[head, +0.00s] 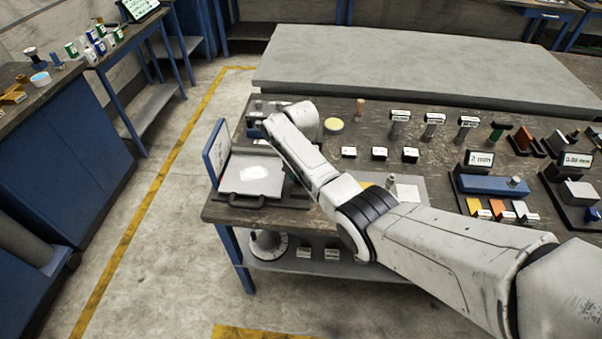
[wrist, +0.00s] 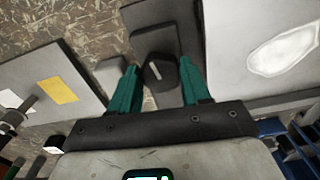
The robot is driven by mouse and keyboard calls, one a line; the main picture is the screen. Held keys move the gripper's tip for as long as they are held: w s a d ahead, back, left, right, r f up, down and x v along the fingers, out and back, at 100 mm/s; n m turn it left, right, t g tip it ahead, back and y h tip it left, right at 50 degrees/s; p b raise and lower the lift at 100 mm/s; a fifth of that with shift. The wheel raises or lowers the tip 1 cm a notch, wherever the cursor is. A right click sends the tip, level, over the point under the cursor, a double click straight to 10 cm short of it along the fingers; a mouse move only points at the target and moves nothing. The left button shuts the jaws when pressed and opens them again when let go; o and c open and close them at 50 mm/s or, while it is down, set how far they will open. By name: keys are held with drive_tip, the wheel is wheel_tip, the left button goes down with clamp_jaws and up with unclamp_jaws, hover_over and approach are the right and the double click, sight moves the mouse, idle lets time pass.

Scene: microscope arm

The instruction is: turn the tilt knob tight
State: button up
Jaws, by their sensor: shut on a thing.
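The tilt knob (wrist: 160,73) is a dark, faceted knob with a pale mark on its face, at the top middle of the wrist view. My gripper (wrist: 157,72) has teal fingers, one on each side of the knob, and is shut on it. The dark block (wrist: 155,38) behind the knob belongs to the microscope arm. In the head view my arm covers the fingers and the knob.
A pale plate with a white patch (head: 252,172) and an upright blue-edged panel (head: 216,150) stand at the table's left end. A yellow disc (head: 333,125) lies beyond my arm.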

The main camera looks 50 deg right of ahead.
drive_tip(key=shift+w+r+m, duration=0.1)
drive_tip(key=shift+m, duration=0.9)
drive_tip(key=o, duration=1.1)
drive_tip(key=shift+c, duration=0.2)
wheel_tip(320, 180, up, 11)
drive_tip(key=shift+b, duration=0.4)
